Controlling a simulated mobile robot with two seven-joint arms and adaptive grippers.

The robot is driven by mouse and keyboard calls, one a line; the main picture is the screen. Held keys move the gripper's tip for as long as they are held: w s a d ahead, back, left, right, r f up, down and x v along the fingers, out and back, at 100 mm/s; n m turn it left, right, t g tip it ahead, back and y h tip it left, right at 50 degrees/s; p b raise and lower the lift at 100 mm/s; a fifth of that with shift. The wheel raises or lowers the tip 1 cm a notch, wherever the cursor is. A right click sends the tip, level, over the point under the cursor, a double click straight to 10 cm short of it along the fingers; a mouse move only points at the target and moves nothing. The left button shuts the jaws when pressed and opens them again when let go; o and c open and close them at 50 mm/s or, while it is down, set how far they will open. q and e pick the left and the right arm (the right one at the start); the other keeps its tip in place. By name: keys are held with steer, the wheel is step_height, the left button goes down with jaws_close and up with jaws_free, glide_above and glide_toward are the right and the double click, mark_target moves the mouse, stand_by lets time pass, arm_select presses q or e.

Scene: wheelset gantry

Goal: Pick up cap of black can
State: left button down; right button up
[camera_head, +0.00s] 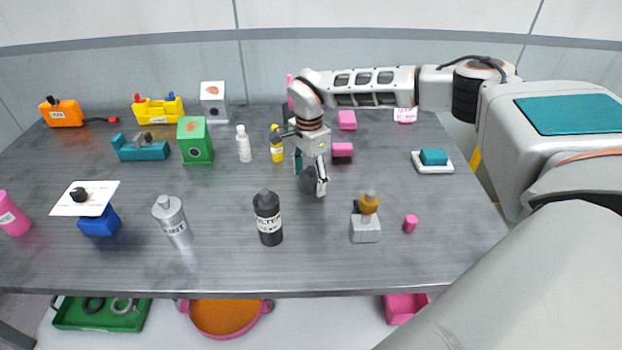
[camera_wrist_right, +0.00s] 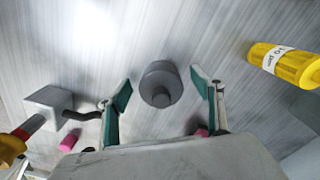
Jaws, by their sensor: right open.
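The black can (camera_head: 268,220) stands upright near the front middle of the table, with a light label and a dark cap (camera_head: 266,197) on top. My right gripper (camera_head: 311,178) is open and points down, to the right of the can and behind it. A dark grey round piece with a knob (camera_wrist_right: 160,84) lies between the open fingers of my right gripper (camera_wrist_right: 162,92) in the right wrist view, apart from both. It also shows partly hidden behind a finger in the head view (camera_head: 308,182). I cannot tell whether it belongs to the can. My left gripper is not in view.
A yellow bottle (camera_head: 277,145) and a white bottle (camera_head: 244,145) stand behind the gripper. A grey block with an amber top (camera_head: 365,229) and a pink piece (camera_head: 410,224) are at the front right. A silver can (camera_head: 174,221) stands at the left.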

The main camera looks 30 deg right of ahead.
steer(key=c, duration=1.1)
steer(key=shift+r, duration=0.1)
